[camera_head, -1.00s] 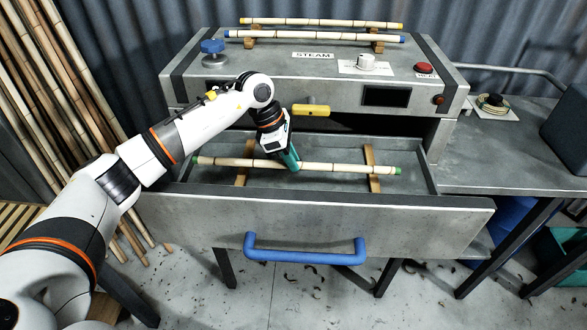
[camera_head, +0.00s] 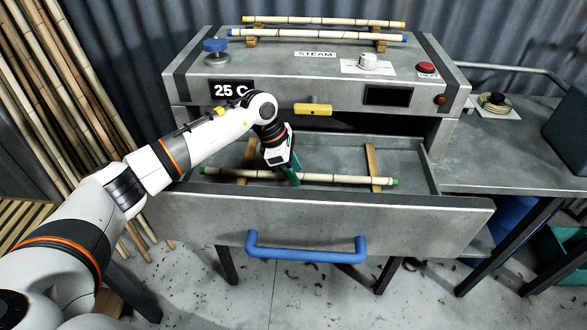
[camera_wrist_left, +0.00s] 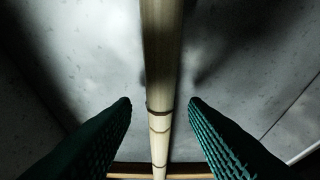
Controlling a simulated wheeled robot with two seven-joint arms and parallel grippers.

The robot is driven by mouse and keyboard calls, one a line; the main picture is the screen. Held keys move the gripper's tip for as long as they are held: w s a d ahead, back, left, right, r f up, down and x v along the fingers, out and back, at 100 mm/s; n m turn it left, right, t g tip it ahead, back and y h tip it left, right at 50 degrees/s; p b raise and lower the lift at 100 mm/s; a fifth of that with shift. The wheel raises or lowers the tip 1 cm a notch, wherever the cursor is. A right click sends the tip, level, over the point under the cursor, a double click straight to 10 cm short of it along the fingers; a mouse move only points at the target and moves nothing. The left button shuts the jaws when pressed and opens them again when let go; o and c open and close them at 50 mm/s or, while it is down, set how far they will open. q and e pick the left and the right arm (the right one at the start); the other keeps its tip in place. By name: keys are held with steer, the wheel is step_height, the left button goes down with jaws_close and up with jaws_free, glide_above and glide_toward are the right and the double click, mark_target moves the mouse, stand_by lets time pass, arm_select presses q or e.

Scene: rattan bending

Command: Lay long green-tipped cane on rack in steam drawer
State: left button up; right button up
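The long green-tipped cane (camera_head: 340,179) lies left to right inside the open steam drawer (camera_head: 330,212), near its front wall. It crosses the front parts of the two wooden rack bars, left (camera_head: 248,155) and right (camera_head: 373,165), and looks to rest on them. My left gripper (camera_head: 293,179) is down at the cane's middle. In the left wrist view the cane (camera_wrist_left: 160,60) runs between its green fingers (camera_wrist_left: 160,103), with a gap on each side, so the gripper is open around it. My right gripper is not in view.
Two more canes, yellow-tipped (camera_head: 325,21) and blue-tipped (camera_head: 320,35), lie on top of the steam box. The drawer's blue handle (camera_head: 306,250) faces front. A display (camera_head: 231,90) reads 25 C. Tall canes (camera_head: 60,110) lean at the left. A side table (camera_head: 500,155) stands right.

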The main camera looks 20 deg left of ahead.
arm_select(q)
steer(key=shift+r, duration=0.15)
steer(key=b+v, duration=0.3)
steer(key=v, duration=0.9)
